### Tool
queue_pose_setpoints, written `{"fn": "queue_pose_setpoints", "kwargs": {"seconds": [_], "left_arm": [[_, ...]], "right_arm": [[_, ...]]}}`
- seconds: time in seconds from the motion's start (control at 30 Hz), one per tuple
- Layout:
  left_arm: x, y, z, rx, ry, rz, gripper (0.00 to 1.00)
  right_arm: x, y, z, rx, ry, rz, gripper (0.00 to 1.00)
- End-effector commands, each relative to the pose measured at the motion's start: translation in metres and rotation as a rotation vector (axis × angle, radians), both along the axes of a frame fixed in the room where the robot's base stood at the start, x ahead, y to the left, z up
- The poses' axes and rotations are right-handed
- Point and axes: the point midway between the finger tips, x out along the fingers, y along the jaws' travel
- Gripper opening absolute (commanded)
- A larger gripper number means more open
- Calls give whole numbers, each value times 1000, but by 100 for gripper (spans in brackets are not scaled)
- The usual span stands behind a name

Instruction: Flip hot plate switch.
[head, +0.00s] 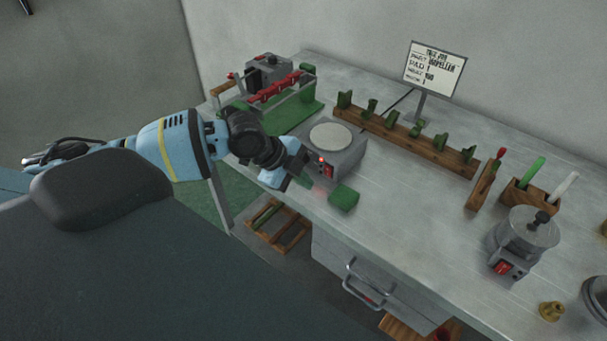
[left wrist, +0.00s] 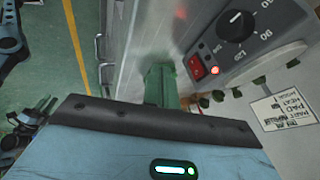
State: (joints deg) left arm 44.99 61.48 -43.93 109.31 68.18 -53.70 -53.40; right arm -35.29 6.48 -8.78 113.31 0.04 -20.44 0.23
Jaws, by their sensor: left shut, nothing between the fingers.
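The hot plate (head: 346,157) is a grey box with a round pale top, standing near the front edge of the bench. Its front panel carries a red switch (head: 328,170) and a glowing red light. The left wrist view shows the red rocker switch (left wrist: 197,68) close up, with the lit red lamp (left wrist: 215,71) and a black numbered dial (left wrist: 236,24) beside it. My left gripper (head: 304,182) is shut and empty, just left of and in front of the panel. I cannot tell whether it touches the hot plate. My right gripper is not in view.
Behind stand a wooden rack (head: 405,140) with green pieces and a sign (head: 435,68).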

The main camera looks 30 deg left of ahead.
Motion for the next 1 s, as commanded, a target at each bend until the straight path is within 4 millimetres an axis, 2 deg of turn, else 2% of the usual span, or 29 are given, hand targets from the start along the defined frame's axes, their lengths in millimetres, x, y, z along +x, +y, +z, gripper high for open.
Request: {"fn": "queue_pose_setpoints", "kwargs": {"seconds": [0.03,0.1,0.43,0.63,1.0], "left_arm": [[-6,9,10,9,-6,4,0],[-15,15,19,9,-4,3,0],[-45,35,53,7,-4,3,0],[-53,39,62,6,-2,3,0],[-54,40,63,4,-3,2,0]], "right_arm": [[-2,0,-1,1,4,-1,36],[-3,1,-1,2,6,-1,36],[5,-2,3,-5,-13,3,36],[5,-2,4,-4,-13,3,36],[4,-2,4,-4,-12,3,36]]}}
